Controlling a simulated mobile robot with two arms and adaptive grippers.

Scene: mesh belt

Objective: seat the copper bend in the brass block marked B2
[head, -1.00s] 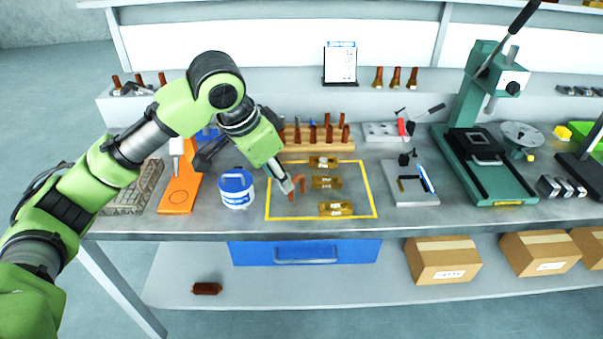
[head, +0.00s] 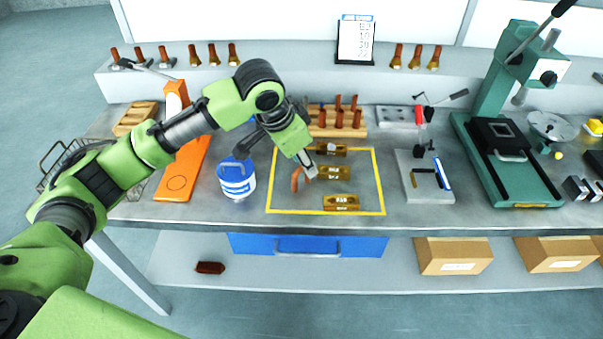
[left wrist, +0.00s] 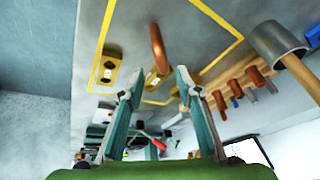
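The copper bend (head: 296,180) is a curved copper tube inside the yellow outline, left of the middle brass block. In the left wrist view the bend (left wrist: 158,46) shows ahead of my open fingers, its lower end near the gap between the tips. Three brass blocks stand in a column: a far one (head: 331,151), a middle one (head: 341,173) and a near one (head: 345,202). Their marks are too small to read, so I cannot tell which is B2. My left gripper (head: 308,170) is close behind the bend; its fingers (left wrist: 160,72) are apart. My right gripper is out of view.
A white-and-blue tub (head: 237,184) stands left of the yellow outline (head: 380,185). A wooden rack (head: 320,128) with copper pieces is behind the blocks. A grey fixture plate (head: 420,190) and a green press (head: 510,185) are to the right.

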